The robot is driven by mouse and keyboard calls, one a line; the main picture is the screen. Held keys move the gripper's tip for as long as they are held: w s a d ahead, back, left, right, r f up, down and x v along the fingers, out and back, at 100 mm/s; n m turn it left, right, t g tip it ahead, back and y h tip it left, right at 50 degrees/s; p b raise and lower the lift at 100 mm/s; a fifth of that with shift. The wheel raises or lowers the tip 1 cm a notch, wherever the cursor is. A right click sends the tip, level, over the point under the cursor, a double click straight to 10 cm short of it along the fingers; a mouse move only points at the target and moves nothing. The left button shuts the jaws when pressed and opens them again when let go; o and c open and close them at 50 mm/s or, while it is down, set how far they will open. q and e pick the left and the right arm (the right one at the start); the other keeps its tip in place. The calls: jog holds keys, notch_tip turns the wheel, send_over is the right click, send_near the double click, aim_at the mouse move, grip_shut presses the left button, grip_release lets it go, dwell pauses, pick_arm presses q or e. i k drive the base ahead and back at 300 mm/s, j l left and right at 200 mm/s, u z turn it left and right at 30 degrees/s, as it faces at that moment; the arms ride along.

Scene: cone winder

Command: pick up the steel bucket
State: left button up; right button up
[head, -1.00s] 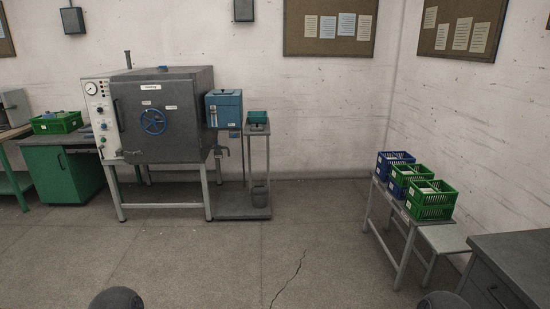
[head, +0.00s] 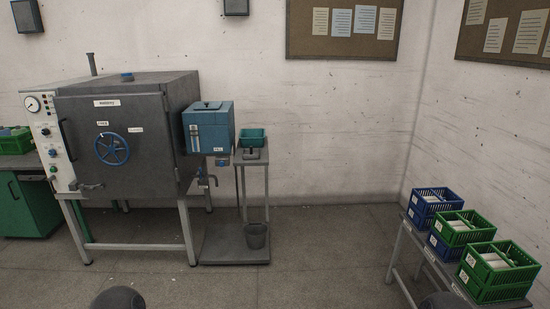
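The steel bucket (head: 256,235) is small, dark grey and upright. It stands on the low grey platform (head: 222,247) under the small stand, to the right of the big grey machine. It is some distance ahead of me, and nothing of mine touches it. Two dark rounded parts of mine show at the bottom edge of the head view. Neither gripper's fingers can be seen.
The grey machine (head: 130,140) with a blue handwheel stands on legs at the left. A small stand (head: 254,157) holds a green tray above the bucket. A bench with green and blue crates (head: 464,228) is at the right. The floor (head: 310,275) ahead is clear.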

aim_at(256, 232)
jog(key=i, duration=1.95)
jog(key=i+l+u, duration=0.15)
jog(key=i+u, duration=0.25)
jog(key=i, duration=0.3)
jog(key=i+l+u, duration=0.45)
jog(key=i, duration=0.25)
jog(key=i+l+u, duration=0.4)
jog(key=i+l, duration=0.15)
jog(key=i, duration=0.05)
